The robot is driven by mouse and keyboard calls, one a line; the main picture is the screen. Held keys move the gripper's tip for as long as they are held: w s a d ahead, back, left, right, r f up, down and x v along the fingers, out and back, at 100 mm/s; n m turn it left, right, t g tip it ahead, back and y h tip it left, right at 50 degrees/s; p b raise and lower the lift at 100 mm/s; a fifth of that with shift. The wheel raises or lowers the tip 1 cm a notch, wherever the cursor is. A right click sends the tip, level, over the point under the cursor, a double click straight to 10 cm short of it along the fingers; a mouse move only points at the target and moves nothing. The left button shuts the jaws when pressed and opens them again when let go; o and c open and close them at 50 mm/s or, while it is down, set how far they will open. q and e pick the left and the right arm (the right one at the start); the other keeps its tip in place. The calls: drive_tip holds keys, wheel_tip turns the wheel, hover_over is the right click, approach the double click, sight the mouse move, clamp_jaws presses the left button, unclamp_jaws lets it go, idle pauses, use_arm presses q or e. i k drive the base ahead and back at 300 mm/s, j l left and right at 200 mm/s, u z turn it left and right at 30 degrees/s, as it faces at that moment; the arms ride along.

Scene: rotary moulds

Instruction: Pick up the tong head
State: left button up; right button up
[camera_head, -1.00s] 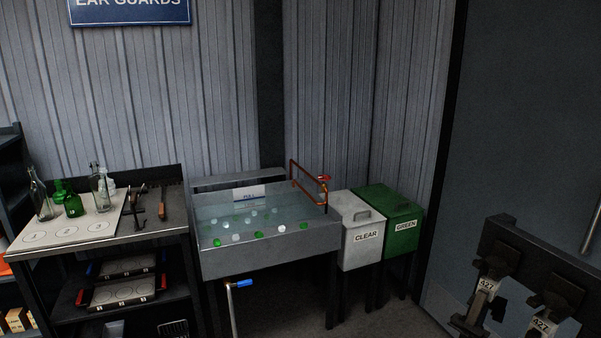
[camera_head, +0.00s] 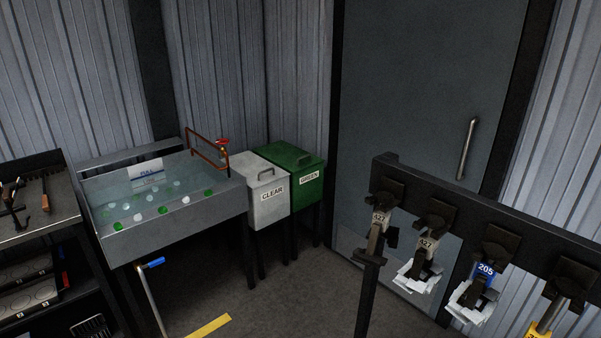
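Several dark tool pieces hang in a row from a dark rack beam (camera_head: 462,208) on the right. They look like tong heads, but I cannot tell which one the task means. The leftmost piece (camera_head: 377,238) and the second piece (camera_head: 425,255) carry pale tags with small numbers. The third piece (camera_head: 479,285) has a blue tag reading 205. The fourth (camera_head: 545,318) has a yellow tag, cut off by the bottom edge. White paper-like sheets or pads (camera_head: 418,277) hang below the second and third pieces. Neither of my grippers is in view.
A metal water basin (camera_head: 175,222) holds green and clear pieces. A grey CLEAR bin (camera_head: 268,212) and a green GREEN bin (camera_head: 312,192) stand beside it. A workbench (camera_head: 50,234) with hand tools is at left. A grey door (camera_head: 425,90) stands behind the rack. Floor in front is open.

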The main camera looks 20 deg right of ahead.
sight(434, 223)
drive_tip(key=z, duration=2.1)
